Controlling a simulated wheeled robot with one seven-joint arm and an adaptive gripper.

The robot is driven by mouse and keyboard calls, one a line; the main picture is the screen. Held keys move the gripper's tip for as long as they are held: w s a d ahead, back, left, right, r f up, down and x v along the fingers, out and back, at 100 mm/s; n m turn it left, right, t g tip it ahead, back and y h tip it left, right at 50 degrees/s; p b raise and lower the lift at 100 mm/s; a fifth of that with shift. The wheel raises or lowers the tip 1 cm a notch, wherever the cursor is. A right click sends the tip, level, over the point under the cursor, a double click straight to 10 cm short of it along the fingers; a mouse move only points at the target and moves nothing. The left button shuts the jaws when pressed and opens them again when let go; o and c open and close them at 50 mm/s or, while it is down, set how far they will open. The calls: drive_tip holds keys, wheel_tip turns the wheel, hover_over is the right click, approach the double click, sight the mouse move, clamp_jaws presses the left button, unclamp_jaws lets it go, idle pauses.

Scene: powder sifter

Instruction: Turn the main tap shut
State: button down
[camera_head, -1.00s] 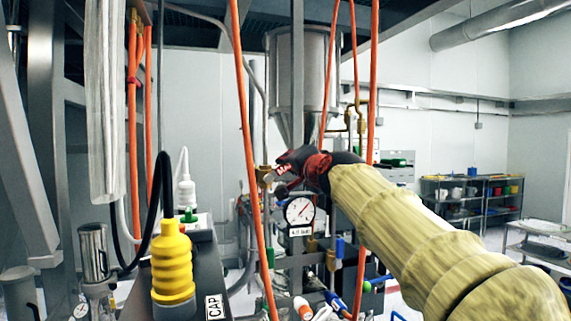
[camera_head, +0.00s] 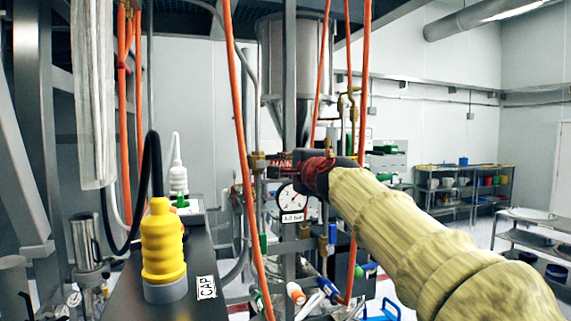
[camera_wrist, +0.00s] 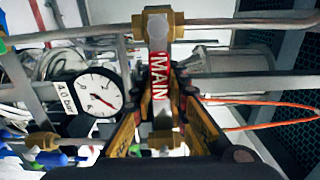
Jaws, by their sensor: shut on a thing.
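The main tap has a brass body (camera_wrist: 158,24) on a grey pipe and a red lever labelled MAIN (camera_wrist: 159,76). In the wrist view the lever lies between the fingers of my gripper (camera_wrist: 162,98), which is shut on it. The lever stands crosswise to the pipe. In the head view the brass tap body (camera_head: 257,162) is left of my gripper (camera_head: 298,160), and the lever (camera_head: 281,164) points roughly level to the right. The fingers and wrist hide the lever's far end.
A pressure gauge (camera_head: 292,204) sits just below my gripper; it also shows in the wrist view (camera_wrist: 95,92). Orange hoses (camera_head: 243,130) hang close on both sides. A yellow bellows bottle (camera_head: 163,250) stands at the left. Shelves (camera_head: 455,195) are far right.

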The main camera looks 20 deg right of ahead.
drive_tip(key=shift+w+f, duration=0.1)
drive_tip(key=shift+f, duration=0.4)
drive_tip(key=c, duration=2.1)
unclamp_jaws()
drive_tip(key=shift+c, duration=0.2)
drive_tip(key=o, duration=0.4)
drive_tip(key=shift+s+a+r, duration=0.1)
drive_tip(key=shift+s+r, duration=0.1)
drive_tip(key=shift+r, duration=0.2)
drive_tip(key=shift+s, duration=0.1)
drive_tip(key=s, duration=1.2)
